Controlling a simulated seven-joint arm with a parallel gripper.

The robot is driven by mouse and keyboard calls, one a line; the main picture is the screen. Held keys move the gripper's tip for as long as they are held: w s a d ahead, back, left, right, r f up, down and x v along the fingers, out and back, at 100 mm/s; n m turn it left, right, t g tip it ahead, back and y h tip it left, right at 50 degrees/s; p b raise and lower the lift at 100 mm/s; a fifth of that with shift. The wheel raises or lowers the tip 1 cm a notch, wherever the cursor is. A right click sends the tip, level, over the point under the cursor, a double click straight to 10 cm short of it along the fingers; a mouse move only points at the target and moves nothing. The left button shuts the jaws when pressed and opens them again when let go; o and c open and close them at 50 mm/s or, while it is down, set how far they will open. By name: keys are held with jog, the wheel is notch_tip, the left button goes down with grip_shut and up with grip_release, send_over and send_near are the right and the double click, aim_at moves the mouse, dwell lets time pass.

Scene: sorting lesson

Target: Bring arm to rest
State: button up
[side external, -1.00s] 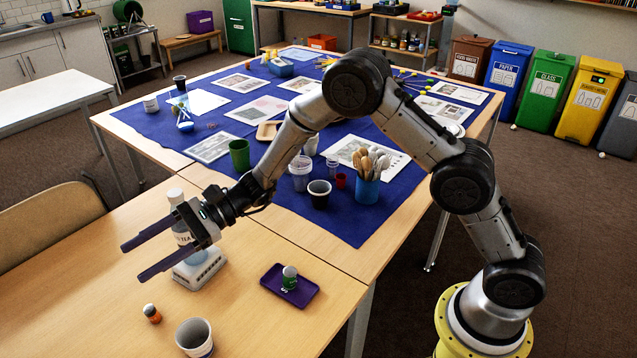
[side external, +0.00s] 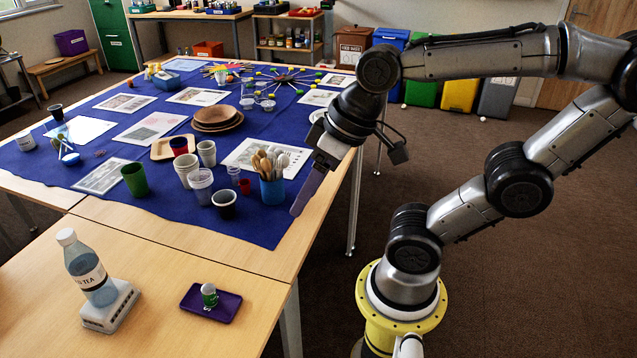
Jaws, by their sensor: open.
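My gripper (side external: 305,195) points downward at the right edge of the blue-clothed table, just right of the cup of wooden spoons (side external: 270,182). Its jaws are open, seen nearly edge-on so that one finger mostly covers the other. Nothing shows between them. My arm is raised and folded back above its yellow base, to the right of the tables.
A labelled bottle (side external: 90,268) stands on a white scale-like block (side external: 110,308) on the bare wooden table. Cups, plates and cards cover the blue cloth (side external: 262,222). The floor to the right is open.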

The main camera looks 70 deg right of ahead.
jog(key=shift+s+d+n+t+h, duration=0.2)
jog(key=shift+s+d+h, duration=0.1)
jog(key=shift+d, duration=0.3)
jog(key=shift+s+d+n+t+h, duration=0.1)
jog(key=shift+s+d+t+h, duration=0.15)
jog(key=shift+d, duration=0.35)
dwell(0.4)
